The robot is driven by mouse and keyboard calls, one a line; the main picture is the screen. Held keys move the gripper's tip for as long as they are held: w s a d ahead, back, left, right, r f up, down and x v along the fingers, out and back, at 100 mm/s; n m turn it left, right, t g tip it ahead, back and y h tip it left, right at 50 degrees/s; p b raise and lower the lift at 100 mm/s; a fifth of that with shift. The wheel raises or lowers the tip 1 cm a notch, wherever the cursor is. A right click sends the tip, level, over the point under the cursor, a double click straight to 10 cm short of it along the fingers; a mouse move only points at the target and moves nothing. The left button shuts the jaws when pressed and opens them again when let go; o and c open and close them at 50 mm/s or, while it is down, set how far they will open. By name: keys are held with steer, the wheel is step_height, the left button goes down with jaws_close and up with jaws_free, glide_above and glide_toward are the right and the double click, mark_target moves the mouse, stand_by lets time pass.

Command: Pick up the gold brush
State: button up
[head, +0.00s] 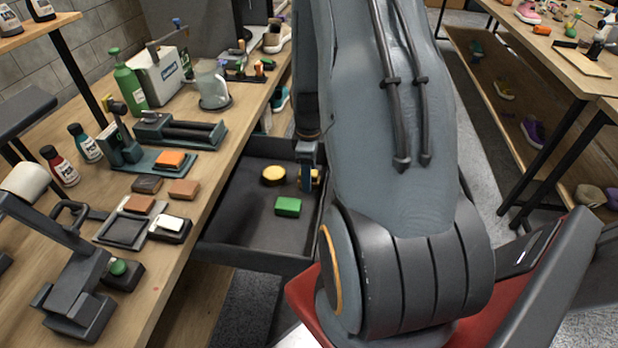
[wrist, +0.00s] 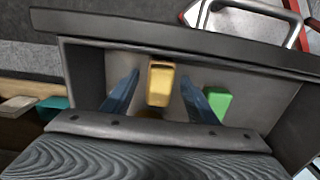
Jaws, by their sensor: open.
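The gold brush (wrist: 160,84) lies in the open dark drawer, as a gold block with a darker top face in the wrist view. In the head view a gold piece (head: 316,178) shows beside my gripper (head: 306,180), partly hidden by it. In the wrist view my gripper (wrist: 159,78) is open, with one blue-grey finger on either side of the gold block. Gaps show between the block and both fingers. The height of the fingertips over the drawer floor is hard to tell.
A green block (head: 288,206) and a round yellow-topped piece (head: 272,174) lie in the drawer (head: 241,220). The drawer walls surround my gripper closely. The wooden bench (head: 205,205) on the left holds bottles, brushes and blocks.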

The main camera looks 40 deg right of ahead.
steer(key=shift+f, duration=0.3)
steer(key=shift+c, duration=0.3)
steer(key=c, duration=1.1)
steer(key=shift+o, duration=0.2)
steer(key=shift+r, duration=0.15)
step_height(320, 180, up, 10)
steer(key=shift+f+b, duration=0.1)
steer(key=shift+b, duration=0.45)
steer(key=o, duration=0.3)
steer(key=shift+c, duration=1)
